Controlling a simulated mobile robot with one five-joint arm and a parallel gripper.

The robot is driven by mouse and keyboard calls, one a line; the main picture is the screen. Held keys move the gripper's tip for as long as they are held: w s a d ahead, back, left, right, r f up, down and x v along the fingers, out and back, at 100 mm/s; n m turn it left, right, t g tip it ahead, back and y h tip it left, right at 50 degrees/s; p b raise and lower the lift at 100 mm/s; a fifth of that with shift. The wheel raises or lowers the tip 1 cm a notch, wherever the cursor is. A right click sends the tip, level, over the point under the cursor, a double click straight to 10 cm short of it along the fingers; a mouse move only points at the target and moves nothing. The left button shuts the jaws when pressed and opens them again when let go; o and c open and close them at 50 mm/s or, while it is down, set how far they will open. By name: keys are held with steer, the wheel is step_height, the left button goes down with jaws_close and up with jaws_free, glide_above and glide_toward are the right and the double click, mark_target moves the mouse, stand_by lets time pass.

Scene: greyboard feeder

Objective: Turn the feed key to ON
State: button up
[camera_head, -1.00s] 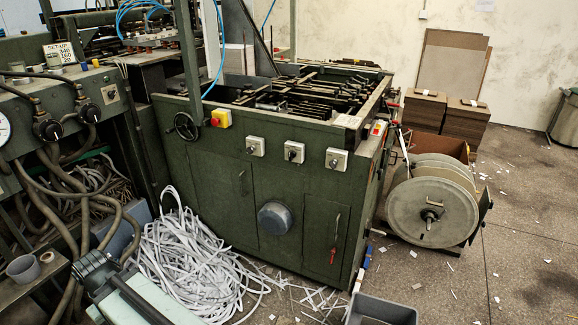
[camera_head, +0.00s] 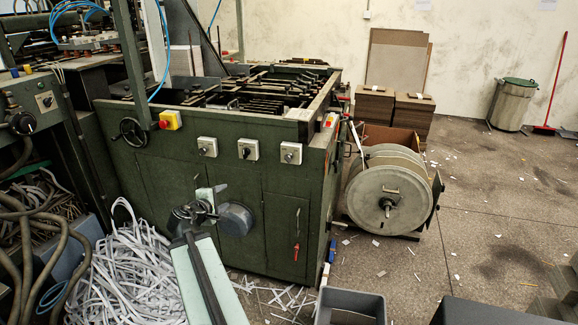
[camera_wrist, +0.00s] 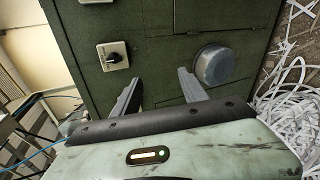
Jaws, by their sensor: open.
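Three grey switch boxes with dark knobs sit in a row on the green machine's front panel: left (camera_head: 207,147), middle (camera_head: 248,149) and right (camera_head: 290,153). I cannot read any labels, so I cannot tell which is the feed key. In the wrist view one switch box (camera_wrist: 114,56) with a black knob is left of my gripper (camera_wrist: 160,76); part of another (camera_wrist: 95,1) shows at the top edge. My gripper is open and empty, fingers apart, pointing at the panel. In the head view my arm end (camera_head: 195,212) is low, before the panel and below the switches.
A round grey cover (camera_head: 236,219) bulges from the panel near my gripper. A red-handled lever (camera_head: 296,250) is on the door at right. White paper strips (camera_head: 125,270) pile on the floor at left. A big reel (camera_head: 388,200) stands right of the machine; floor beyond is mostly open.

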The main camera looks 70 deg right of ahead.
mark_target(287, 159)
steer(key=s+d+r+n+h+b, duration=0.1)
steer(key=s+d+r+n+h, duration=0.15)
steer(key=s+d, duration=0.5)
steer(key=s+d+r+n+h, duration=0.2)
steer(key=s+d+r+n, duration=0.3)
steer(key=s, duration=0.4)
steer(key=shift+m+y, duration=0.25)
steer(key=shift+m, duration=0.1)
steer(key=shift+w+d+f, duration=0.15)
steer(key=shift+d+f, duration=0.05)
steer(key=shift+d, duration=1.15)
steer(key=shift+w+d+f, duration=0.1)
steer(key=shift+d+f, duration=0.05)
steer(key=shift+d, duration=1.25)
steer(key=shift+w+d+f, duration=0.15)
steer(key=shift+d+f, duration=0.05)
steer(key=shift+d, duration=1.15)
